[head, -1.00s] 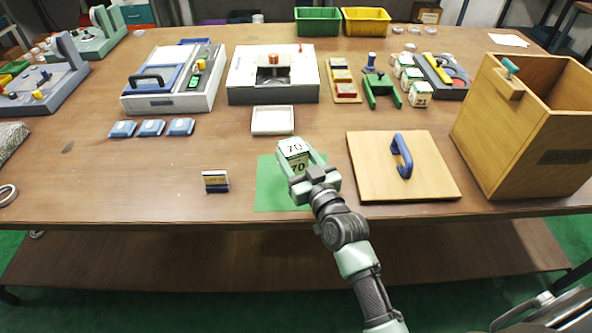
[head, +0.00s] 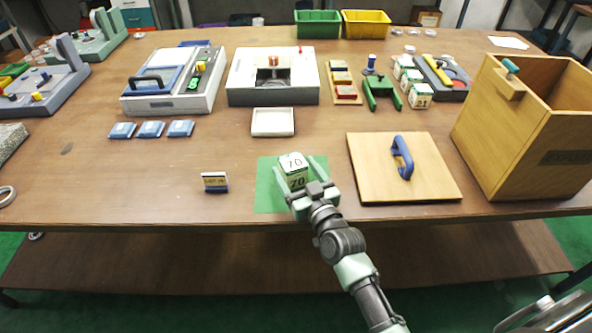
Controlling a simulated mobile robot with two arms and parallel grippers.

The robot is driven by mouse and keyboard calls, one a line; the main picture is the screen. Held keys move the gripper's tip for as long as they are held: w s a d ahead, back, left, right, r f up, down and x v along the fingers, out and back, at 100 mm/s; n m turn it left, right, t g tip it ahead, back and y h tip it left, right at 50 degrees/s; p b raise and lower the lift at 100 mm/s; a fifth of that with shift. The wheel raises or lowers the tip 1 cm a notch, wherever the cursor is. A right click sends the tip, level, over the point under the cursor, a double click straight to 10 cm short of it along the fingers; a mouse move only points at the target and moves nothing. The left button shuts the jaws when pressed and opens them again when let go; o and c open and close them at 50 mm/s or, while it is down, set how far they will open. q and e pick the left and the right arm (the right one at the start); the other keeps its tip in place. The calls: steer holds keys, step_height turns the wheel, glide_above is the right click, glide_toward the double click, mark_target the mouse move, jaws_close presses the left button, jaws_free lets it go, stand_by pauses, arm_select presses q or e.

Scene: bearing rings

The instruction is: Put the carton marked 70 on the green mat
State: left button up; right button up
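The carton marked 70 (head: 293,172) is white and green and stands upright on the green mat (head: 266,199), toward the mat's upper middle. Its number shows on the top and on the front side. My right gripper (head: 298,168) is open, with one finger on each side of the carton. A gap shows between the carton and the right finger; whether the left finger touches it I cannot tell. The gripper's body and arm cover the lower right part of the mat. My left gripper is not in view.
A wooden lid with a blue handle (head: 378,181) lies right of the mat, beside a tall wooden box (head: 505,140). A small label stand (head: 215,182) is left of the mat. A white tray (head: 273,122) lies behind it. Several similar cartons (head: 420,97) stand farther back right.

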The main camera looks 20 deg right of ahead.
steer(key=shift+r, duration=0.15)
steer(key=shift+s, duration=0.35)
steer(key=s, duration=0.3)
steer(key=s+d, duration=0.1)
steer(key=s, duration=0.7)
steer(key=shift+s+d, duration=0.1)
steer(key=shift+d, duration=0.05)
